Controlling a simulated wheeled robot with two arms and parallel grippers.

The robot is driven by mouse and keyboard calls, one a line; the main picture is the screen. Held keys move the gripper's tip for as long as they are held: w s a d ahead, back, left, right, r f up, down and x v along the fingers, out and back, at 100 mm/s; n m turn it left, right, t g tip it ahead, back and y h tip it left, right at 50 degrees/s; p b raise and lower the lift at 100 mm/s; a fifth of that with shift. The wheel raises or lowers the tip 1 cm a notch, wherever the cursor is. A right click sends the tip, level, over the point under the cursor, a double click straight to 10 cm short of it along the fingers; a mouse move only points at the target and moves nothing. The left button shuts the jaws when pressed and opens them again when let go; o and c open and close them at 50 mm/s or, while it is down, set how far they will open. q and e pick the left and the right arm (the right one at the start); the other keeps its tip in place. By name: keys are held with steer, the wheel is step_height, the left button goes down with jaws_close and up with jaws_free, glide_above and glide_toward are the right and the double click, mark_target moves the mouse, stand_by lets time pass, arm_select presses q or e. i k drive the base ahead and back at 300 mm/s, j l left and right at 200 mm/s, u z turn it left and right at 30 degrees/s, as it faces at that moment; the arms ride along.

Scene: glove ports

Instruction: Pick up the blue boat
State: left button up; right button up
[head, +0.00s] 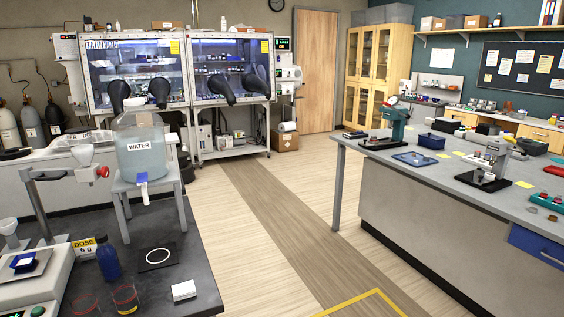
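A small dark blue dish that looks like the blue boat (24,262) sits at the far left. It rests on the pan of a white balance (42,287) at the near left of the dark bench. The left edge of the picture cuts off part of the balance. Neither of my grippers shows in the head view.
A water jug (141,160) stands on a grey stand behind. The floor (265,225) between the benches is clear.

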mark_target(24, 261)
steer(key=u, duration=1.25)
